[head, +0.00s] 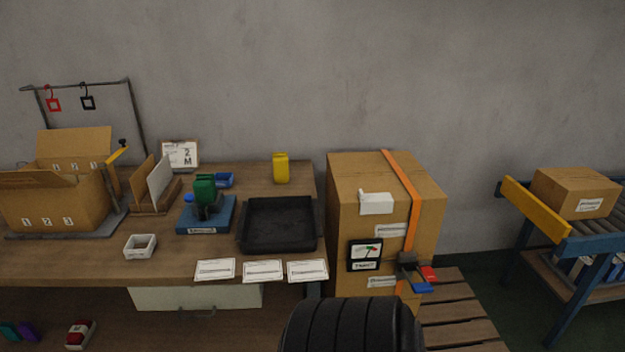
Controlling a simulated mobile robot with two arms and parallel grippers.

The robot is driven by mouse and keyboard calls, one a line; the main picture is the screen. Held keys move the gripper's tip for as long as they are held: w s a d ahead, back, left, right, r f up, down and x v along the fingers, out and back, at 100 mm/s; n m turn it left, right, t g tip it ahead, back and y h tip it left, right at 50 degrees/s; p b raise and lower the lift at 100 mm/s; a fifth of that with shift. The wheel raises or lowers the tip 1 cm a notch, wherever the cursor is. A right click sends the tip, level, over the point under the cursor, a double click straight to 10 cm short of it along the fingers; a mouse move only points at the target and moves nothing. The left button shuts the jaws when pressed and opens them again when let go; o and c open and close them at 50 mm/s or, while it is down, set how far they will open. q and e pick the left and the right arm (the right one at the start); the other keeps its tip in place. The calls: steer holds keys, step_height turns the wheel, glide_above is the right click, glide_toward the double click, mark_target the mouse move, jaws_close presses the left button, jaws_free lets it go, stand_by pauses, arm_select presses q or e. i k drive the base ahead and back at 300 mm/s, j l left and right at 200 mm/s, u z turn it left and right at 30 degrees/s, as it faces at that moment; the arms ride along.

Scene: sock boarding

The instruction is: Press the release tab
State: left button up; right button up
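A large cardboard carton (345,205) stands on a wooden pallet, right of the workbench. An orange strap (402,185) runs over its top and down its front. A dark buckle (407,262) sits on the strap low on the front. A red tab (428,273) and a blue tab (422,287) stick out to the right of the buckle, red above blue. I cannot tell from the picture which one is the release tab. Neither of my grippers is in view. The lower front of the carton is partly hidden.
The workbench (190,260) at left holds an open carton (60,200), a black tray (278,225) and a blue-based fixture (206,215). The pallet (455,312) shows bare slats right of the carton. A roller conveyor (536,208) with a small box (573,192) stands farther right.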

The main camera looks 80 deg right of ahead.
mark_target(427, 271)
steer(key=z, duration=3.35)
